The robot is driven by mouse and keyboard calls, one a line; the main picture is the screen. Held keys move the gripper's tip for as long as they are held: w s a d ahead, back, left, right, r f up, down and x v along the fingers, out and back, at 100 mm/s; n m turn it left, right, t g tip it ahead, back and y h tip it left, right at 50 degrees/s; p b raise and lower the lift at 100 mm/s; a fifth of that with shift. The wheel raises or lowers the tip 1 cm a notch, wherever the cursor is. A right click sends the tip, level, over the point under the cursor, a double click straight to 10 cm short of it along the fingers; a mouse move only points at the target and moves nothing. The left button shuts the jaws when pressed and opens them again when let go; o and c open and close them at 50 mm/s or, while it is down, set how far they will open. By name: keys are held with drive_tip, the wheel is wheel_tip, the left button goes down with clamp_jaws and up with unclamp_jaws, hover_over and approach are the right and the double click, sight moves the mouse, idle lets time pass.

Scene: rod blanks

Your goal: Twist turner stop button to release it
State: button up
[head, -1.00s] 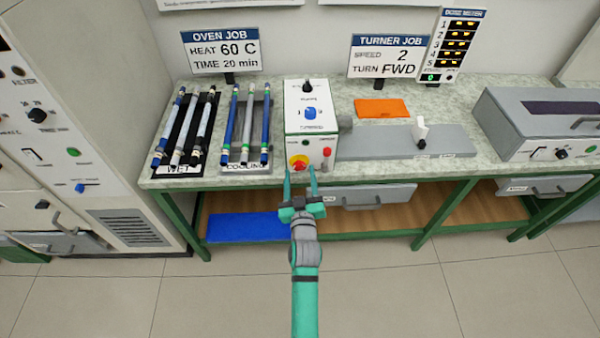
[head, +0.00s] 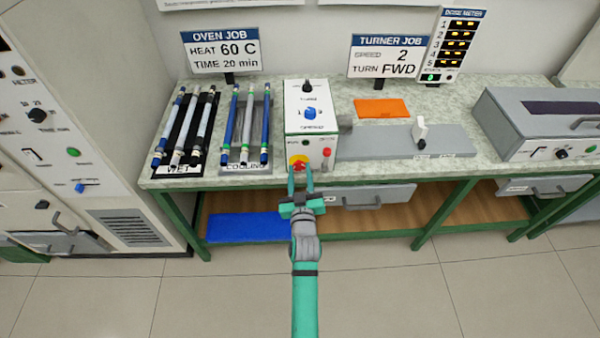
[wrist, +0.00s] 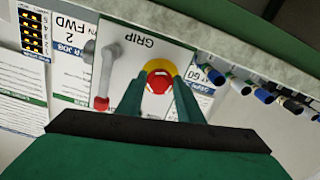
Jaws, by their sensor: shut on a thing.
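The turner (head: 313,112) is a white box on the green-framed bench, with a blue speed knob (head: 310,113) on top. Its stop button (head: 299,163) is red on a yellow surround, low on the front face. It also shows in the wrist view (wrist: 159,82), between my fingertips. My gripper (head: 301,172) is at the front face, with its two teal fingers shut on the stop button. The fingers hide the sides of the button. In the wrist view the turner's face appears upside down, with the word GRIP above the button.
A red-tipped lever (head: 326,153) stands close right of the button. Racks of rods labelled WET (head: 183,165) and COOLING (head: 247,164) lie to the left. A grey drawer (head: 372,196) is below right. An orange mat (head: 381,108) lies behind the grey turner bed.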

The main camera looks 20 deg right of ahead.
drive_tip(key=m, duration=0.4)
drive_tip(key=shift+a, duration=0.1)
drive_tip(key=shift+m, duration=1.6)
drive_tip(key=shift+r, duration=0.1)
drive_tip(key=o, duration=1.1)
drive_tip(key=shift+w, duration=0.1)
drive_tip(key=shift+c, duration=0.2)
drive_tip(key=v, duration=1.1)
